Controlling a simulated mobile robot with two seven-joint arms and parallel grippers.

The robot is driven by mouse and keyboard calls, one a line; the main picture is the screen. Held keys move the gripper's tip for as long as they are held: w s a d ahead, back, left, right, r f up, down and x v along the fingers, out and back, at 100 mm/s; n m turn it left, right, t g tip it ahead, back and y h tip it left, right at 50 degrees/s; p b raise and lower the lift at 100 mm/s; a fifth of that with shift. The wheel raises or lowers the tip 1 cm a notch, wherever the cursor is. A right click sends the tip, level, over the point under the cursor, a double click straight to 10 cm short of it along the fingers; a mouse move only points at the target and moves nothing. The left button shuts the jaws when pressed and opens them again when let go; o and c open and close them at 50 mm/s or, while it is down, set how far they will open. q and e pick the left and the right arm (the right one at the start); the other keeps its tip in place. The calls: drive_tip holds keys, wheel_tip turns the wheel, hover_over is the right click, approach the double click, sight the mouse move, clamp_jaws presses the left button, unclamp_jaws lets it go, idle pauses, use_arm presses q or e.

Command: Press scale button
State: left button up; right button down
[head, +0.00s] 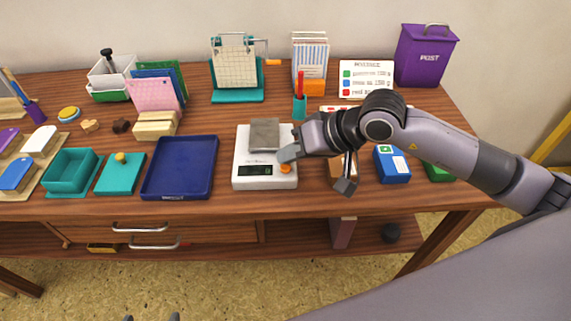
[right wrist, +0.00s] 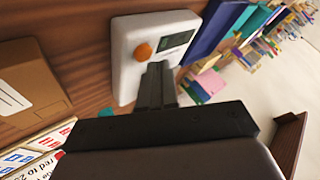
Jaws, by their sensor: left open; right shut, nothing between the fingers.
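The white scale (head: 238,170) stands on the wooden table just right of the blue tray. It has a grey weighing plate (head: 264,135), a dark display (head: 255,171) and a round orange button (head: 285,169) at its front right. In the right wrist view the orange button (right wrist: 143,51) sits beside the display (right wrist: 178,40). My right gripper (head: 288,155) is shut and empty, its fingertips over the scale close to the button. In the right wrist view its fingertips (right wrist: 157,66) appear beside the button; I cannot tell whether they touch. My left gripper (head: 150,317) barely shows at the bottom edge, open.
The blue tray (head: 147,180) lies left of the scale. A teal cup (head: 299,107) with a red pen stands behind it. A blue box (head: 391,164) lies right, past my right forearm. A purple post box (head: 425,57) stands at the back right.

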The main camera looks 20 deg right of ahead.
sight(291, 170)
wheel_tip(291, 170, up, 6)
drive_tip(key=p, duration=0.2)
drive_tip(key=shift+p, duration=0.35)
idle(0.7)
